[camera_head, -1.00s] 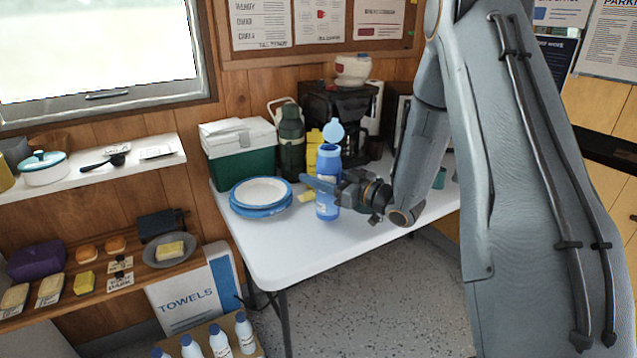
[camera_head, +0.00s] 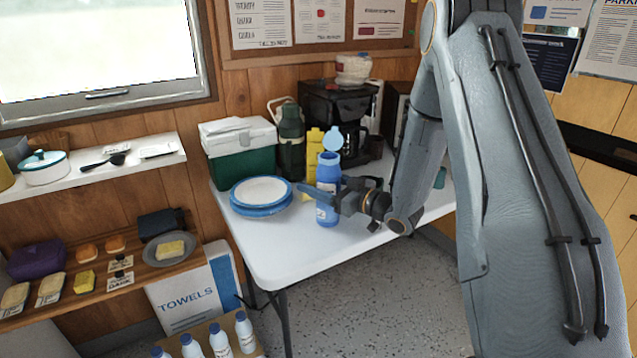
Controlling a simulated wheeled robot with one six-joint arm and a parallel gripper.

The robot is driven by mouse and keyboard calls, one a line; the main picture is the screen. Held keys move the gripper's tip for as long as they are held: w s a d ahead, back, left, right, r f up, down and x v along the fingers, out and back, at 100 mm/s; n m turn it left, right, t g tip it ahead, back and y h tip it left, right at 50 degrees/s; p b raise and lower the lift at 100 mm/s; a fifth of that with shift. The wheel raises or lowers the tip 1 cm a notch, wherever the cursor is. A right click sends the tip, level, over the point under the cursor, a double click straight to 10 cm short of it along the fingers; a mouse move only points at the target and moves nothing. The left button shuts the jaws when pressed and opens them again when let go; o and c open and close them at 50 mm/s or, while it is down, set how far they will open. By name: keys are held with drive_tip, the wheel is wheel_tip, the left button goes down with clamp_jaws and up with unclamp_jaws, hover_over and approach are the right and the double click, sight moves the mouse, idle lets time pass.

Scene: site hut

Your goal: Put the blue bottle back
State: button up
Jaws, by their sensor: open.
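The blue bottle (camera_head: 328,172) stands upright on the white folding table, with a light blue round cap or lid (camera_head: 333,138) above its neck. A pale label shows low on its front. My gripper (camera_head: 318,190) is open at the bottle's mid-height, reaching in from the right. One finger crosses in front of the bottle and sticks out past its left side. The other finger is mostly hidden behind the bottle, and I cannot tell whether either finger touches it.
The white table (camera_head: 275,245) has free room at its front. Blue-rimmed plates (camera_head: 262,205) are stacked left of the bottle. A yellow container (camera_head: 313,150), a green flask (camera_head: 291,140), a green cooler (camera_head: 240,165) and a coffee maker (camera_head: 350,115) stand behind. Several white bottles (camera_head: 220,338) stand below left.

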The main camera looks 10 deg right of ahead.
sight(338, 188)
drive_tip(key=shift+d+r, duration=0.1)
drive_tip(key=shift+r, duration=0.05)
drive_tip(key=b+v, duration=0.1)
drive_tip(key=v, duration=1)
drive_tip(key=shift+s+d, duration=0.25)
drive_tip(key=shift+s, duration=0.1)
